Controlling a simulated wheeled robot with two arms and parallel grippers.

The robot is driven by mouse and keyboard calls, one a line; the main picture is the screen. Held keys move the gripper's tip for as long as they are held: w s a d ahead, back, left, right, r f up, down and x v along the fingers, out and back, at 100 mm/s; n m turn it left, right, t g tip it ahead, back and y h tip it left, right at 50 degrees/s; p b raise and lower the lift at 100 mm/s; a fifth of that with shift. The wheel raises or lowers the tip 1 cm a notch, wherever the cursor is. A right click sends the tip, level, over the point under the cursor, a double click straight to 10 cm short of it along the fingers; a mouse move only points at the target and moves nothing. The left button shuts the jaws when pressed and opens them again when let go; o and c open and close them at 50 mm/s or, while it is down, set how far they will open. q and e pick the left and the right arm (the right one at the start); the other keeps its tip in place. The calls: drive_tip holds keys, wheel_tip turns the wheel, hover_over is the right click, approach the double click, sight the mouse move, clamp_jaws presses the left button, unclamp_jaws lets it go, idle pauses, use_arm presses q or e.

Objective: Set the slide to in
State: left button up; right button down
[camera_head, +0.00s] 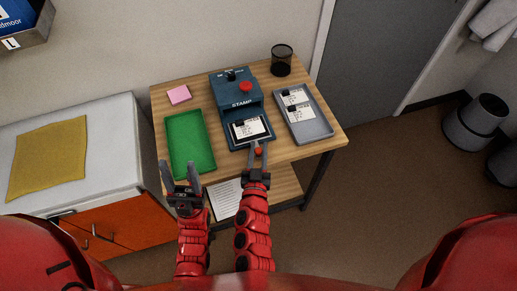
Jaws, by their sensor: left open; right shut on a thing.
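The blue stamp machine (228,88) stands on the wooden table, marked STAMP, with a red button on its top. Its slide (234,145) sticks out at the front toward me and bears a white card (250,128) with a black patch. A small red knob (259,151) is at the slide's front edge. My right gripper (258,152) is shut on this knob; its fingers partly hide it. My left gripper (180,171) is open and empty, over the near end of the green tray.
The green tray (186,140) is empty, left of the machine. A grey tray (318,127) with cards lies to the right. A pink note pad (179,95) and a black mesh cup (282,60) stand at the back. A white cabinet (105,125) adjoins on the left.

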idle(0.8)
drive_tip(key=w, duration=0.1)
drive_tip(key=w+a, duration=0.1)
drive_tip(key=w, duration=0.1)
drive_tip(key=shift+f+b, duration=0.1)
drive_tip(key=shift+b, duration=0.3)
drive_tip(key=shift+w+a, duration=0.15)
drive_tip(key=shift+w, duration=0.25)
drive_tip(key=c, duration=0.6)
unclamp_jaws()
